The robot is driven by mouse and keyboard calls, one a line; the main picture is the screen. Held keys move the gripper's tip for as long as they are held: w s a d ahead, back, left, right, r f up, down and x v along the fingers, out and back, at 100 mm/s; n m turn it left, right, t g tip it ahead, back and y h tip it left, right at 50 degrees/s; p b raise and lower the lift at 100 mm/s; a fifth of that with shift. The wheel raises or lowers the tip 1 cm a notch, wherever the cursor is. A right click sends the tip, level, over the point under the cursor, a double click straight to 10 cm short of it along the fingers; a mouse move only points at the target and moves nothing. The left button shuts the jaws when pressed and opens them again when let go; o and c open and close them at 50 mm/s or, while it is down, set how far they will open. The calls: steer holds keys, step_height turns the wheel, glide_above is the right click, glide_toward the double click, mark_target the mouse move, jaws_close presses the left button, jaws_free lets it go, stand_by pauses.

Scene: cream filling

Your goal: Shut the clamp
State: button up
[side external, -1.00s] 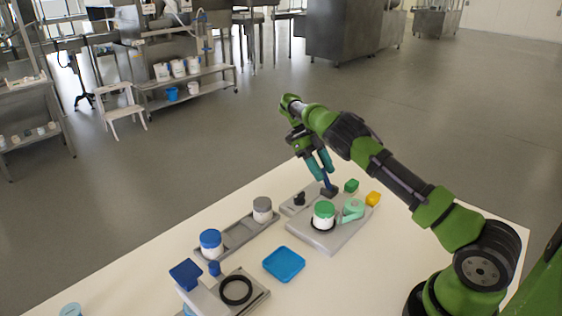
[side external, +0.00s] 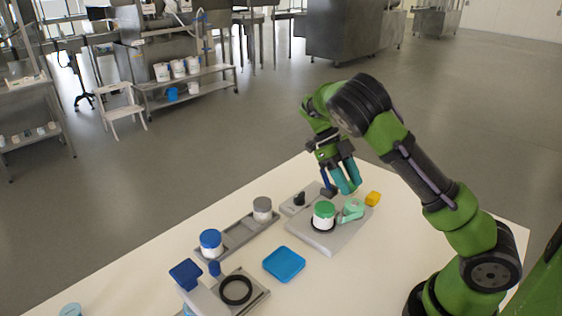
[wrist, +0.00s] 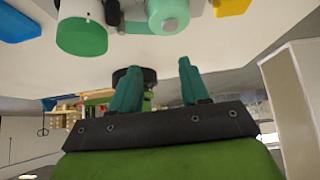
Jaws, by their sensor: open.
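A mint-green rounded piece (side external: 353,208), apparently the clamp, stands on a grey base plate (side external: 318,240) beside a white jar with a green lid (side external: 325,210). The jar sits in a black ring. The rounded piece also shows at the top of the wrist view (wrist: 168,14), right of the jar's green lid (wrist: 82,37). My gripper (side external: 350,189) is open, with teal fingers pointing down just behind the rounded piece. In the wrist view my gripper (wrist: 157,68) has its fingers spread apart. I cannot tell whether the clamp is open.
A blue upright piece on a black foot (side external: 328,192) stands just left of my fingers. A yellow block (side external: 373,198) lies to the right. A blue tray (side external: 284,264), a blue-lidded jar (side external: 211,243) and a grey-lidded jar (side external: 262,209) are to the left. The front right tabletop is clear.

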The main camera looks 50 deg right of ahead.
steer(key=shift+s+a+r, duration=0.1)
steer(key=shift+s+a, duration=0.15)
steer(key=shift+s, duration=0.4)
steer(key=shift+s+a+r, duration=0.1)
steer(key=shift+s+a, duration=0.15)
steer(key=shift+s, duration=0.35)
steer(key=shift+s+a, duration=0.25)
steer(key=shift+s, duration=0.4)
steer(key=n, duration=0.3)
steer(key=a+f+n+t, duration=0.1)
steer(key=n, duration=0.3)
steer(key=f+n, duration=0.1)
steer(key=n, duration=0.3)
steer(key=shift+s+a+t, duration=0.3)
steer(key=shift+t, duration=0.1)
steer(key=s+a+r+n+t+y, duration=0.1)
steer(key=s+a+r+n+t, duration=0.1)
steer(key=a+r+n+t, duration=0.4)
steer(key=s+a+r+n+t+y, duration=0.1)
steer(key=s+a+r+n+t, duration=0.2)
steer(key=a+r+n+t, duration=0.4)
step_height(320, 180, up, 2)
steer(key=n, duration=0.8)
steer(key=shift+a+r, duration=0.15)
steer(key=shift+r, duration=0.1)
steer(key=shift+c, duration=0.2)
